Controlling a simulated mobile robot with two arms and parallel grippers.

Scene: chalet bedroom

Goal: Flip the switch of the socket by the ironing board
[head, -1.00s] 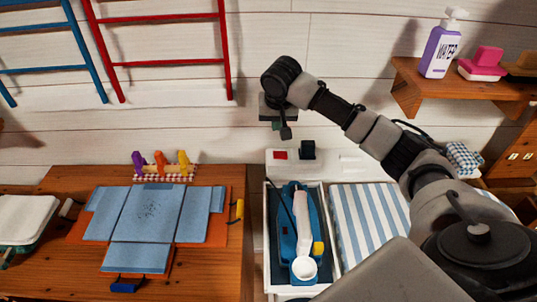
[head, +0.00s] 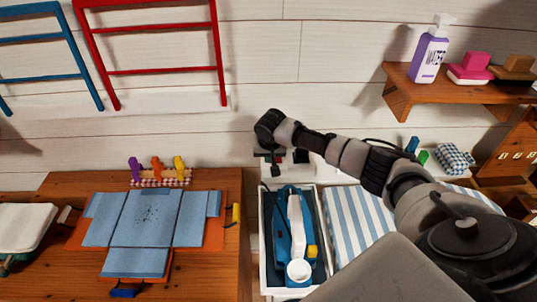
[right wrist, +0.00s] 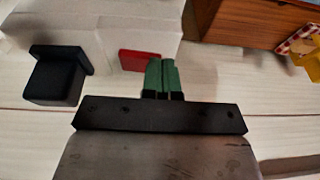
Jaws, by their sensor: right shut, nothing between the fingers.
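The socket is a white box on the wall beyond the iron's tray, at the head of the blue-and-white striped ironing board (head: 355,232). In the right wrist view its red switch (right wrist: 139,60) lies just beyond the fingertips, with a black plug (right wrist: 57,76) to its left. The plug also shows in the head view (head: 301,156). My right gripper (right wrist: 162,76) is shut and empty, its green fingers close together and pointing at the switch's edge. Whether they touch it I cannot tell. In the head view my gripper largely hides the switch. My left gripper is out of view.
A blue iron (head: 284,240) stands in a white-rimmed tray (head: 322,262) below the socket. A wooden table (head: 60,188) with a folding board (head: 146,220) is at left. A wooden shelf (head: 405,88) with a purple bottle (head: 429,58) juts out at upper right.

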